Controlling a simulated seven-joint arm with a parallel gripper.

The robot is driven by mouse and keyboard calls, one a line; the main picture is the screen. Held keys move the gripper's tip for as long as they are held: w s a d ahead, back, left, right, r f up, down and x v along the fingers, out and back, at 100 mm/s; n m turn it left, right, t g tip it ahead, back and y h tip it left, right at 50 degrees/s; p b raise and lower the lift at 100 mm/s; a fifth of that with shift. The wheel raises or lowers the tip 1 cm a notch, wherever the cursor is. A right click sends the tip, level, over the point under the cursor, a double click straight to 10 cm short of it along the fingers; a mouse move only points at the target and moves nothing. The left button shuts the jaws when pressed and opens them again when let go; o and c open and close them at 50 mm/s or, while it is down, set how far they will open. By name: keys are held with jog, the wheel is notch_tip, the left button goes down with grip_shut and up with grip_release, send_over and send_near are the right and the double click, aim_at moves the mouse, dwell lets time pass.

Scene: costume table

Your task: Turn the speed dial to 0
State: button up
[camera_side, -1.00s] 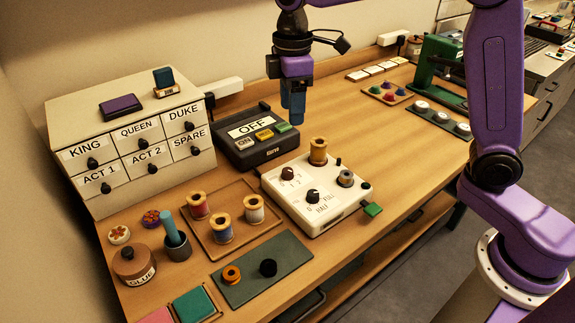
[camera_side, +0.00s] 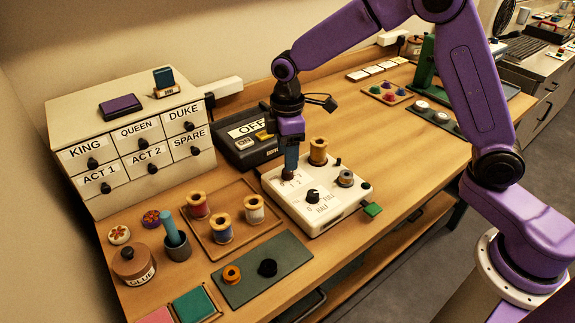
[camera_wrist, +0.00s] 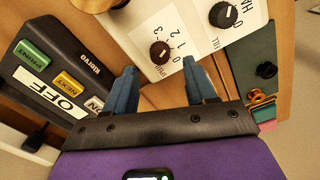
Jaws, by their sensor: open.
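The white control box (camera_side: 331,178) lies on the table with two black dials. The speed dial (camera_wrist: 160,52) is the brownish-black round knob beside the numbers 0 to 3. Its pointer direction is too small to tell for sure. My gripper (camera_wrist: 160,66) points down at this dial, its two blue fingers apart on either side, with the dial between or just beyond the tips. I cannot tell if they touch it. In the side view, my gripper (camera_side: 289,174) covers most of the dial.
A second dial (camera_side: 312,195), marked HALF and FULL, sits close by on the box. A dark switch unit (camera_side: 240,152) marked OFF is just behind. A spool tray (camera_side: 238,186) lies left.

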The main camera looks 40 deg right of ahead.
aim_at(288, 174)
jog(key=shift+f, duration=2.25)
grip_shut()
